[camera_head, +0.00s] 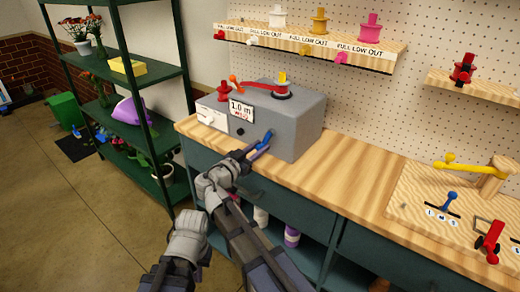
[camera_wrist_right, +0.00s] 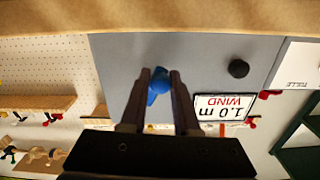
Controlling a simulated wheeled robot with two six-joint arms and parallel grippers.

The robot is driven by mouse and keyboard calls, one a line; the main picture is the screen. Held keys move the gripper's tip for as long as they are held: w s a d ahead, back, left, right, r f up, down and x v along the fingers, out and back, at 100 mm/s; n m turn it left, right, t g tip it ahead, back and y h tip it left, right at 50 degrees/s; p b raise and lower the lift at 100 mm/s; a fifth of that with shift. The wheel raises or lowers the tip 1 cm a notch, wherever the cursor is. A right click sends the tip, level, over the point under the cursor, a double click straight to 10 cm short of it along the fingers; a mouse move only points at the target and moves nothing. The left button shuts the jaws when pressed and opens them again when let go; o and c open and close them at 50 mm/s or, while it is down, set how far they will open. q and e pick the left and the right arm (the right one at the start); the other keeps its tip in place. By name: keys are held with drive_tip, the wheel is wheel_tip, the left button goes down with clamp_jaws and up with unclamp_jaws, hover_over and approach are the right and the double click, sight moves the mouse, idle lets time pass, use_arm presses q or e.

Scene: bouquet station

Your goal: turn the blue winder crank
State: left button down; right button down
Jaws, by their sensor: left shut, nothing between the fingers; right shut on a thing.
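The grey winder box (camera_head: 290,124) stands on the wooden bench top, with a white "1.0 m" label on its front. The blue crank (camera_head: 264,141) sticks out of the front, near the right end. My right gripper (camera_head: 250,152) is at the crank. In the right wrist view its two dark fingers (camera_wrist_right: 160,88) are shut around the blue crank handle (camera_wrist_right: 158,84), the tip showing between them. A red ribbon (camera_head: 262,87) runs across the box top to a red spool (camera_head: 282,95). I cannot make out my left gripper's fingers.
A shelf (camera_head: 310,42) of spools hangs on the pegboard above the box. The bench (camera_head: 350,168) is clear to the right, up to a wooden board (camera_head: 430,205) with levers. A green shelf rack (camera_head: 120,80) stands at the left.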

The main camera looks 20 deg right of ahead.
drive_tip(key=shift+w+r, duration=0.15)
idle(0.4)
drive_tip(key=c, duration=0.7)
unclamp_jaws()
